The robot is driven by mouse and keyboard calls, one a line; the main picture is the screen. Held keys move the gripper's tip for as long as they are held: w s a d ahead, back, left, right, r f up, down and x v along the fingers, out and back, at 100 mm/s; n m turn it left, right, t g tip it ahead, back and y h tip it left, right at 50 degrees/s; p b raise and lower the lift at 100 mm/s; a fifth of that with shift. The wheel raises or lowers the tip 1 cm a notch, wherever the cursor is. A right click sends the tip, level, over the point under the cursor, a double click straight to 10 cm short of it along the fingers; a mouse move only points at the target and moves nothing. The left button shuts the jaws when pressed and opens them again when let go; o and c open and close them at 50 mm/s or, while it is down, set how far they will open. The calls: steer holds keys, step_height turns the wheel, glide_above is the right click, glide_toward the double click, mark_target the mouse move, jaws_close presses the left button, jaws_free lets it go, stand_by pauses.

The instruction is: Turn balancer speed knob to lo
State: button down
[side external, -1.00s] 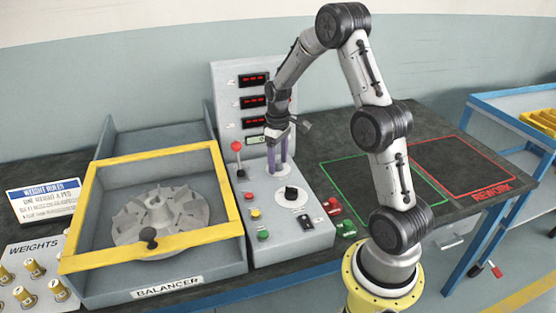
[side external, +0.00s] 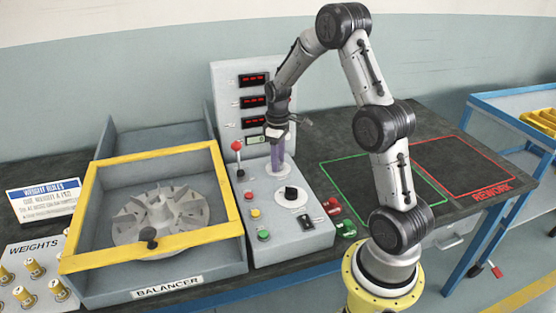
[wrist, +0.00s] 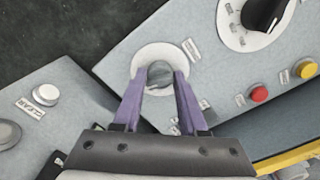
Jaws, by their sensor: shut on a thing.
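My gripper (wrist: 160,82) has purple fingers and points down at the sloped control panel. It is shut on a small greyish knob (wrist: 159,71) that stands on a round white dial plate (wrist: 143,58). In the side view my gripper (side external: 277,164) is at the back part of the panel, and its fingers hide that knob. A larger black knob (side external: 291,193) on its own white dial is nearer the front, apart from my gripper; it also shows in the wrist view (wrist: 266,12). The small dial labels are too blurred to read, so the knob's setting cannot be told.
A red-ball lever (side external: 237,146) and several push buttons stand left of my gripper. Red displays (side external: 254,101) rise behind it. The yellow-framed balancer guard (side external: 235,200) is left, with a finned rotor (side external: 160,215) under it. Green and red marked table areas lie right.

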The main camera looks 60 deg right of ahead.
steer(key=n, duration=0.4)
steer(key=shift+r+n, duration=0.1)
steer(key=shift+n, duration=2)
steer(key=shift+c, duration=2.3)
jaws_free()
step_height(320, 180, up, 14)
